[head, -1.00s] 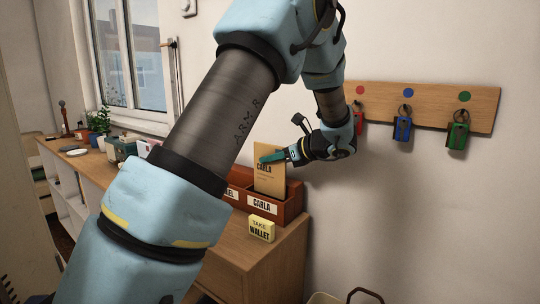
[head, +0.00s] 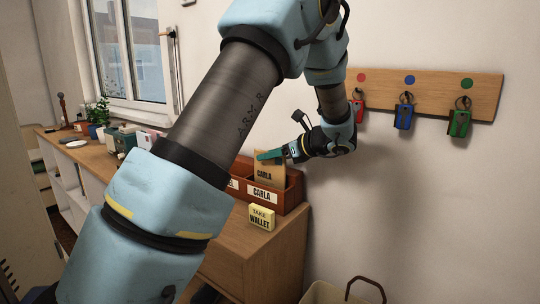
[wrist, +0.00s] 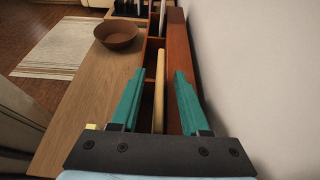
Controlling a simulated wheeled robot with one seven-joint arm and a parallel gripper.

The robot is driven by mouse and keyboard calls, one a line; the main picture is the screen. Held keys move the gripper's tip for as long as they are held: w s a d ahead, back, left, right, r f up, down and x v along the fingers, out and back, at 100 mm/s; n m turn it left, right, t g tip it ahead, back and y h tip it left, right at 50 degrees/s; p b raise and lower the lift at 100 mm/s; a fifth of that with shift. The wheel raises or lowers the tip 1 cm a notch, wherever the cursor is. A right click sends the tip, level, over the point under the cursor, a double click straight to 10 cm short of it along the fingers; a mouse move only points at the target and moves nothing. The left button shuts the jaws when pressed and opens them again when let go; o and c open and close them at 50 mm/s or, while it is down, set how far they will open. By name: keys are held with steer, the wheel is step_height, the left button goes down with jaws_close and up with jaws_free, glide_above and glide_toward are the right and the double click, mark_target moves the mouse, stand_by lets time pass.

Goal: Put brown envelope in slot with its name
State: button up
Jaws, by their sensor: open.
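The brown envelope (head: 268,170), marked CARLA, stands upright in the reddish-brown letter rack (head: 291,196). Its lower part is hidden behind the rack's front, above the slot label CARLA (head: 262,194). In the wrist view the envelope (wrist: 159,88) shows edge-on as a tan strip inside a rack compartment. My gripper (head: 270,156) is at the envelope's upper part. In the wrist view my gripper's teal fingers (wrist: 159,75) are open, one on each side of the envelope, with a gap on both sides.
A yellow note reading TAKE WALLET (head: 261,217) stands in front of the rack on the wooden cabinet. A brown bowl (wrist: 116,36) is farther along the top. The wall (wrist: 245,70) is close beside the rack. A key board (head: 432,92) hangs to the right.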

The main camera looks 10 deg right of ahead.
steer(key=b+v, duration=0.1)
steer(key=v, duration=0.9)
steer(key=shift+s+d+r+b, duration=0.2)
steer(key=shift+d+b, duration=0.05)
steer(key=shift+b, duration=0.15)
steer(key=shift+s+d, duration=0.1)
